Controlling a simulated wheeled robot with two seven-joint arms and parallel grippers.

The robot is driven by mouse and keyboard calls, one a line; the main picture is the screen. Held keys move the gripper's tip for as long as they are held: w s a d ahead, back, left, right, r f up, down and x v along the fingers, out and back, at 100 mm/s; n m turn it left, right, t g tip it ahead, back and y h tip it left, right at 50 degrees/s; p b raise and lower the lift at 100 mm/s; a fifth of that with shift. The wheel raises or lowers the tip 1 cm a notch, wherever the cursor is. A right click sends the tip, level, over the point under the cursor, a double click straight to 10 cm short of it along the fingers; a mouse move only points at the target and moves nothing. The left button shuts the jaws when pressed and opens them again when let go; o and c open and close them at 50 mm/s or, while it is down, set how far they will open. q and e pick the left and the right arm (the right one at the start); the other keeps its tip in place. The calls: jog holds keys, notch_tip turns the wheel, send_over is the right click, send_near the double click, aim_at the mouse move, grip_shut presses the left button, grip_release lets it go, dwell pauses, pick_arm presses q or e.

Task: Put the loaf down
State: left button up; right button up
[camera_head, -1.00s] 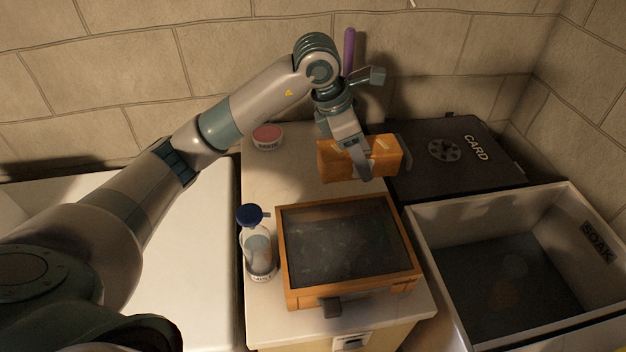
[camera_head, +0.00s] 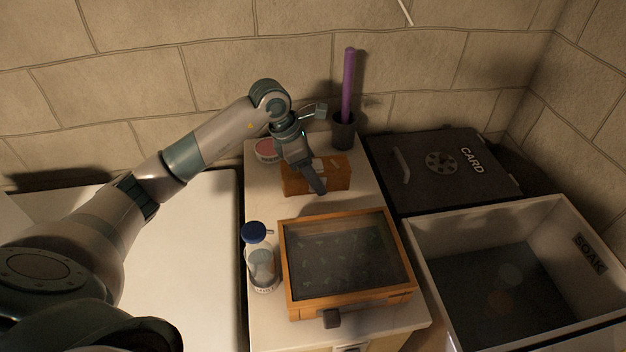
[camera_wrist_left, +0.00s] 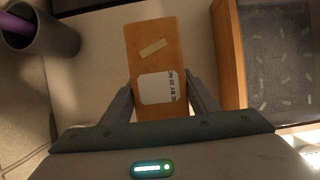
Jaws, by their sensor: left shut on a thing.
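The loaf (camera_head: 331,174) is an orange-brown block with pale labels. It is at the back of the narrow white counter (camera_head: 262,203), behind a wood-framed glass-topped case. It seems to rest on or just above the counter; I cannot tell for certain. My left gripper (camera_head: 308,180) reaches down over it and is shut on it. In the left wrist view the loaf (camera_wrist_left: 155,60) lies between the two fingers, with a printed white label facing the camera. My right gripper is not in view.
The glass-topped case (camera_head: 345,258) fills the counter's front, beside a blue-capped jar (camera_head: 262,262). A pink-topped tin (camera_head: 265,150) and a dark cup (camera_head: 343,132) holding a purple stick (camera_head: 348,85) stand behind. Right are a black CARD box (camera_head: 440,180) and an open SOAK bin (camera_head: 500,205).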

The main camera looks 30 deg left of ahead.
pick_arm(q)
jog(key=shift+a+f, duration=0.2)
jog(key=shift+a, duration=0.15)
jog(key=shift+d+f+p, duration=0.1)
jog(key=shift+f+p, duration=0.85)
jog(key=shift+f, duration=1.05)
